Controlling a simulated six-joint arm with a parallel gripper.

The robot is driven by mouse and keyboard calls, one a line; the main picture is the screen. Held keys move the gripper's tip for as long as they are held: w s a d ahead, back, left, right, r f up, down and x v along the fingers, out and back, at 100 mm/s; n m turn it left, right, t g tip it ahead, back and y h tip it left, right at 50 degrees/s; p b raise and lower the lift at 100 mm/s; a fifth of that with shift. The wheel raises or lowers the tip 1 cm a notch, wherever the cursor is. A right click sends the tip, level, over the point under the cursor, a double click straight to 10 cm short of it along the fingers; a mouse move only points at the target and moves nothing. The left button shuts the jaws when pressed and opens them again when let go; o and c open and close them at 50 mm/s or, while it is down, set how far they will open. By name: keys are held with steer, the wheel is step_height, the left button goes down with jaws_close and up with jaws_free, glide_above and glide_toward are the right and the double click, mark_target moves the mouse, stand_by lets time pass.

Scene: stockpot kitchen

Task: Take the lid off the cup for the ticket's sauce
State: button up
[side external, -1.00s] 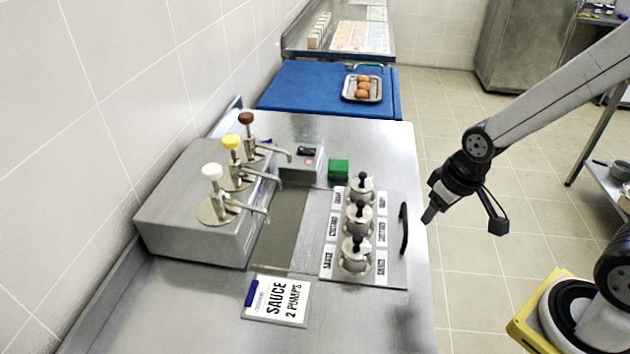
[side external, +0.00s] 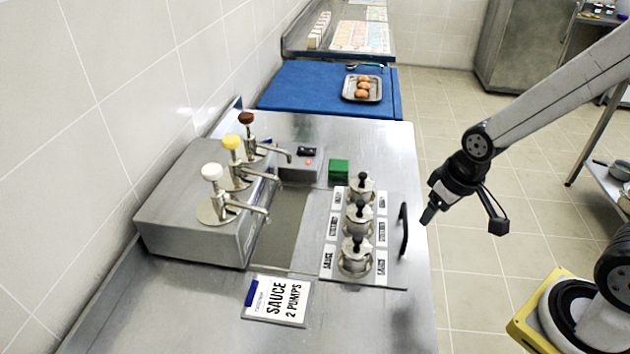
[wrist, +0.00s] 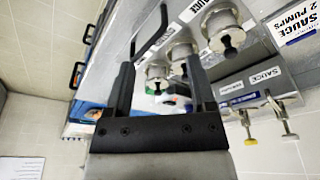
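The ticket (side external: 278,300) reads "SAUCE 2 PUMPS" and lies on the steel counter. Three steel cups with black-knobbed lids stand in a row on a labelled tray (side external: 396,272). The nearest cup (side external: 354,262) sits between labels reading "SAUCE", and its lid is on. The middle cup (side external: 357,222) and far cup (side external: 360,190) are also lidded; their labels are hard to read. My gripper (side external: 428,215) is open and empty, right of the tray and apart from the cups. In the wrist view my gripper (wrist: 160,80) shows its two fingers spread, with the SAUCE cup (wrist: 222,28) to their right.
A black handle (side external: 404,230) rises on the tray's right side. A pump box (side external: 190,205) with white, yellow and brown pump knobs stands left. A green block (side external: 338,169) is behind the cups. A blue board (side external: 300,88) bears a tray of brown round items (side external: 362,98).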

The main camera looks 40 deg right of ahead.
steer(key=shift+w+a, duration=0.1)
steer(key=n+g, duration=0.2)
steer(key=n, duration=1.5)
glide_above(358, 238)
steer(key=shift+d+f, duration=0.1)
steer(key=shift+d, duration=0.35)
steer(key=shift+w+a+n+g, duration=0.1)
steer(key=shift+a+n+g, duration=0.2)
steer(key=shift+a+n, duration=0.2)
steer(key=shift+f, duration=0.1)
steer(key=shift+f, duration=1.25)
